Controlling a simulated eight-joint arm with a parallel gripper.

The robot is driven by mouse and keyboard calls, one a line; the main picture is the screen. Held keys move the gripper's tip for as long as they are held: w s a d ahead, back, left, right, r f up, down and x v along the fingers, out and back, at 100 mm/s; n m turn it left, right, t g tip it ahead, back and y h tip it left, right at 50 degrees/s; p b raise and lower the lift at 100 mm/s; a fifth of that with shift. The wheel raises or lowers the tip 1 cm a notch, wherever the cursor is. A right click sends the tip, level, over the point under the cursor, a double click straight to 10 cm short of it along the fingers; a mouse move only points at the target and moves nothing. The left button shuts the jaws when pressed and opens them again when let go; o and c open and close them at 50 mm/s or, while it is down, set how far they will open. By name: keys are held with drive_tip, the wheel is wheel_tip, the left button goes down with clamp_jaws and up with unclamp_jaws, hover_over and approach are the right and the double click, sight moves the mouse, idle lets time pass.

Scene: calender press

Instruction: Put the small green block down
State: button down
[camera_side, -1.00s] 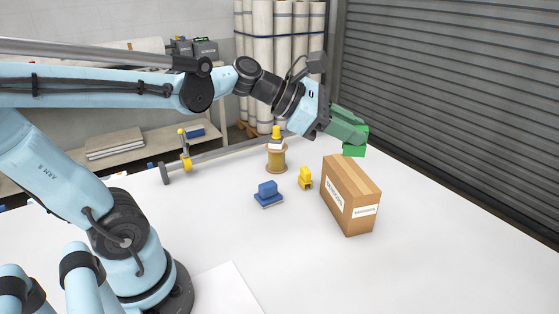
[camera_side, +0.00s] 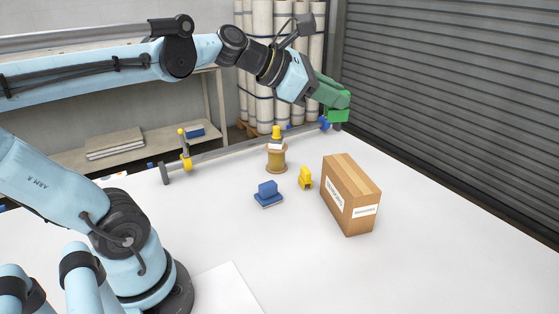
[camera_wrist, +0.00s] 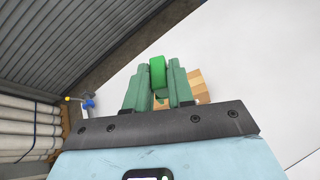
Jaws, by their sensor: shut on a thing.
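The small green block (camera_side: 339,115) is held between the green fingers of my gripper (camera_side: 334,95). My gripper is raised above the far part of the white table, beyond the cardboard box in the side view. In the wrist view the block (camera_wrist: 157,72) shows between the two fingers of my gripper (camera_wrist: 158,84), which are shut on it. The fingers hide part of the block in both views.
A cardboard box (camera_side: 349,196) stands on the white table (camera_side: 430,235). A blue object (camera_side: 268,193), a yellow object (camera_side: 305,179) and a spool (camera_side: 277,157) stand to its left. A grey bar (camera_side: 225,156) lies behind them. A grey shutter (camera_side: 455,95) rises at the right.

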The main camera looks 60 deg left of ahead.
drive_tip(key=s+d+f+m+g+h, duration=0.2)
drive_tip(key=d+f+m+g+h, duration=0.3)
drive_tip(key=d+f, duration=0.45)
drive_tip(key=s+d+f+m+g+h, duration=0.4)
drive_tip(key=s+d+f+m+g, duration=0.2)
drive_tip(key=s+d+m, duration=0.2)
drive_tip(key=shift+s+d+f+m, duration=0.4)
drive_tip(key=shift+s+d, duration=0.45)
drive_tip(key=shift+s, duration=0.25)
drive_tip(key=w+a+f, duration=0.2)
drive_tip(key=w, duration=0.1)
drive_tip(key=w+a+f, duration=0.2)
drive_tip(key=w+a, duration=0.1)
drive_tip(key=w+a+f, duration=0.2)
drive_tip(key=f, duration=0.1)
drive_tip(key=shift+w+a, duration=0.3)
drive_tip(key=shift+w, duration=0.1)
drive_tip(key=shift+f, duration=1.8)
drive_tip(key=shift+f, duration=0.1)
